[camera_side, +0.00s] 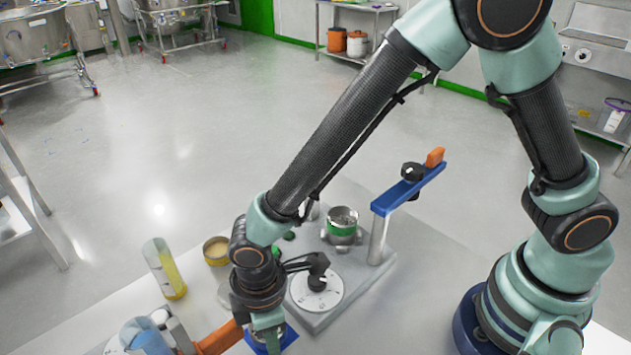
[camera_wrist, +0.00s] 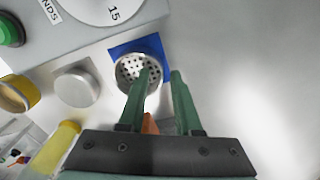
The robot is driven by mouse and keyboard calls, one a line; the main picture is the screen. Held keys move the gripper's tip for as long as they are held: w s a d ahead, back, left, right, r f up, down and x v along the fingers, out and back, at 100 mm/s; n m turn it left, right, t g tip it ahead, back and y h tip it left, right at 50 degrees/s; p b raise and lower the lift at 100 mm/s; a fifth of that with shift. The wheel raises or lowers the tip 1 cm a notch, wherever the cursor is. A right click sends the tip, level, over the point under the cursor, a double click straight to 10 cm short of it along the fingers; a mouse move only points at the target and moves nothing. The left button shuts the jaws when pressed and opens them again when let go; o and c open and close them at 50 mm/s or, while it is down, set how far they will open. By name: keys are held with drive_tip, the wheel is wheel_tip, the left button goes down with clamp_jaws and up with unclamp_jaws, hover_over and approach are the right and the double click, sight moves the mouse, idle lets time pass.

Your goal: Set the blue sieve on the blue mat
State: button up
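A round perforated metal sieve (camera_wrist: 130,68) with a silvery rim shows in the wrist view, over the blue mat (camera_wrist: 153,45). It appears to rest on the mat; its coloured side is hidden from above. My gripper (camera_wrist: 160,80) is open, with its left finger overlapping the sieve's near right part and its right finger clear of the rim. In the side view my gripper (camera_side: 267,330) is low over the blue mat (camera_side: 289,336), and my wrist hides the sieve.
A grey tapping machine (camera_side: 330,312) with a white dial stands beside the mat. A green-banded cup (camera_side: 342,228) and a post with a blue arm (camera_side: 405,192) stand on it.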

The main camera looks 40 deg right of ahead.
wheel_tip(320, 180, up, 12)
drive_tip(key=w+d+r+m+t+y, duration=0.1)
drive_tip(key=w+d+r+m, duration=0.1)
drive_tip(key=d+r+m, duration=0.3)
drive_tip(key=w+d+r+t, duration=0.1)
drive_tip(key=w+d+r, duration=0.15)
drive_tip(key=d, duration=0.45)
drive_tip(key=s+d+r+m+t, duration=0.1)
drive_tip(key=d+m, duration=0.3)
drive_tip(key=d, duration=0.4)
drive_tip(key=s+d+r+m+t+h, duration=0.1)
drive_tip(key=d+m, duration=0.3)
drive_tip(key=d, duration=0.4)
drive_tip(key=shift+d+r+m+t, duration=0.3)
drive_tip(key=shift+d+r+t, duration=0.05)
drive_tip(key=shift+r+t, duration=0.5)
